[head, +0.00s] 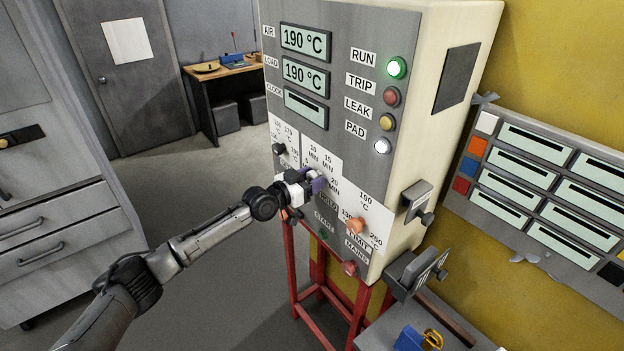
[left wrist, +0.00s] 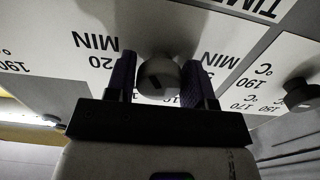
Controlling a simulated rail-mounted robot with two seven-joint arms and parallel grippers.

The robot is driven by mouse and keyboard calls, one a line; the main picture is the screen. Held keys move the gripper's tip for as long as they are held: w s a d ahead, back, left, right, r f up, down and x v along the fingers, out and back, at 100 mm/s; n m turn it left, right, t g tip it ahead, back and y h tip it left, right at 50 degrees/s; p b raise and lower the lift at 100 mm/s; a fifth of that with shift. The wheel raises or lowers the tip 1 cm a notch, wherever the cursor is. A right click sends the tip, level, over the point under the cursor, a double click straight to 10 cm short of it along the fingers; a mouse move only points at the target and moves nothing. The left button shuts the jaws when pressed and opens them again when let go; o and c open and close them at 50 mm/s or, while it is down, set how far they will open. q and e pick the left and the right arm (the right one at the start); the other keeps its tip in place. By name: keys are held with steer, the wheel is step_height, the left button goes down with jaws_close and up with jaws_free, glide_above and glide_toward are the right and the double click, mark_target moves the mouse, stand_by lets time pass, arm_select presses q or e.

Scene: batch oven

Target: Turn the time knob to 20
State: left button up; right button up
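The time knob (left wrist: 158,78) is a rounded grey knob on a white dial plate, seen upside down in the left wrist view. A short dark mark shows on its face; I cannot tell exactly which number it points to. The 20 MIN label (left wrist: 100,62) is left of it there. My left gripper (left wrist: 158,84) has one dark purple finger on each side of the knob, with no clear gap. In the head view, my left gripper (head: 316,182) is at the dial and hides most of the knob. My right gripper is not in view.
The oven panel (head: 345,60) shows 190 °C on the air and load displays; the clock display (head: 306,108) shows a dash. The green run lamp (head: 396,67) is lit. Another dark knob (head: 279,149) is left of the gripper, and a limit knob (head: 355,225) is right.

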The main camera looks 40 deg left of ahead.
arm_select(q)
steer(key=c, duration=0.5)
steer(key=shift+n, duration=0.3)
steer(key=shift+f+n+b, duration=0.1)
steer(key=shift+n+b, duration=0.2)
steer(key=shift+n, duration=0.3)
steer(key=n, duration=0.2)
steer(key=shift+n, duration=0.3)
steer(key=n, duration=0.3)
steer(key=shift+d+n, duration=0.1)
steer(key=shift+n, duration=0.2)
steer(key=shift+n+p, duration=0.3)
steer(key=shift+n, duration=1.5)
